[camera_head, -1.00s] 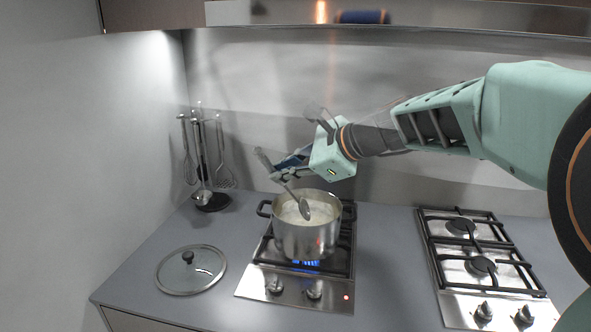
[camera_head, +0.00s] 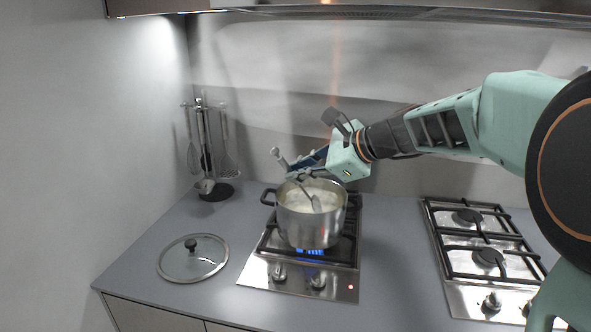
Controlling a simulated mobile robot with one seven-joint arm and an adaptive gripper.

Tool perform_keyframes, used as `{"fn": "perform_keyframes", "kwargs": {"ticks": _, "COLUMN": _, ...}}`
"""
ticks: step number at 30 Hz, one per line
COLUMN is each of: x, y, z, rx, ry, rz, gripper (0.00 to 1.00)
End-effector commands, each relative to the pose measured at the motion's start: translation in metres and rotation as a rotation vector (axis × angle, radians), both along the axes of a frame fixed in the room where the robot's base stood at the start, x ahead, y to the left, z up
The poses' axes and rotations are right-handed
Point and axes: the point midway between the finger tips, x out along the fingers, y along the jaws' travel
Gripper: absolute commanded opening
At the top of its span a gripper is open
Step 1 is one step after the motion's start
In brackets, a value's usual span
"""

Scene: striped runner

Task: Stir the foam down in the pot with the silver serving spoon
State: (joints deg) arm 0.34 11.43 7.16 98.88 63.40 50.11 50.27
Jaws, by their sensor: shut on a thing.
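The steel pot (camera_head: 312,228) stands on the lit left burner, with blue flame under it. Pale foam (camera_head: 325,197) shows inside, below the rim. My gripper (camera_head: 292,174) is above the pot's back left rim, shut on the silver serving spoon (camera_head: 307,190). The spoon is tilted, its handle end up to the left and its bowl down in the pot at the foam. The lower part of the bowl is hard to make out against the foam.
A glass lid (camera_head: 193,262) lies on the counter at the left. A utensil stand (camera_head: 216,192) with several hanging tools is at the back left. A second gas hob (camera_head: 478,245) is at the right. Counter between the hobs is clear.

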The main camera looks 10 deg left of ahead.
Motion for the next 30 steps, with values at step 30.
{"fn": "perform_keyframes", "kwargs": {"ticks": 30, "x": 0.015, "y": -0.01, "z": -0.025, "rx": 0.0, "ry": 0.0, "rz": 0.0, "gripper": 0.0}}
